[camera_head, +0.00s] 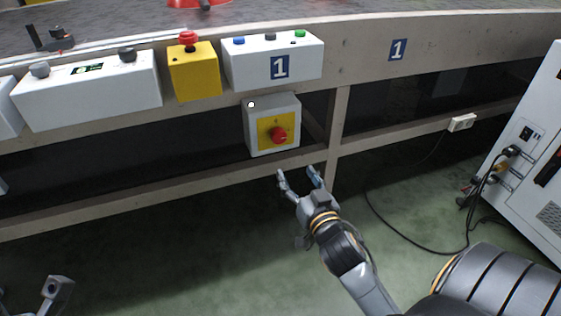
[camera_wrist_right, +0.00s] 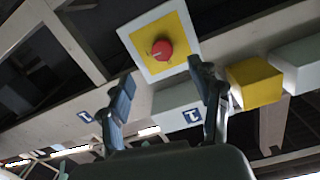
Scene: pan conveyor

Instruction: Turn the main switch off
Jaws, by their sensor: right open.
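The main switch is a red rotary knob (camera_head: 279,135) on a yellow plate, on the front of a light grey box (camera_head: 271,106) fixed under the conveyor's edge. The knob also shows in the right wrist view (camera_wrist_right: 162,50). Whether it is on or off is too small to tell. My right gripper (camera_head: 298,174) is open and empty, just below the box and apart from it. In the right wrist view its two fingers (camera_wrist_right: 161,76) are spread, with the knob beyond and between their tips. Part of my left gripper (camera_head: 52,291) shows at the bottom left; its jaw state is unclear.
Above the switch box are a white button box (camera_head: 272,61) and a yellow box (camera_head: 193,72) with a red stop button. A wooden post (camera_head: 337,130) stands right of the switch. A white cabinet (camera_head: 528,150) and loose cables are at the right. Green floor lies below.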

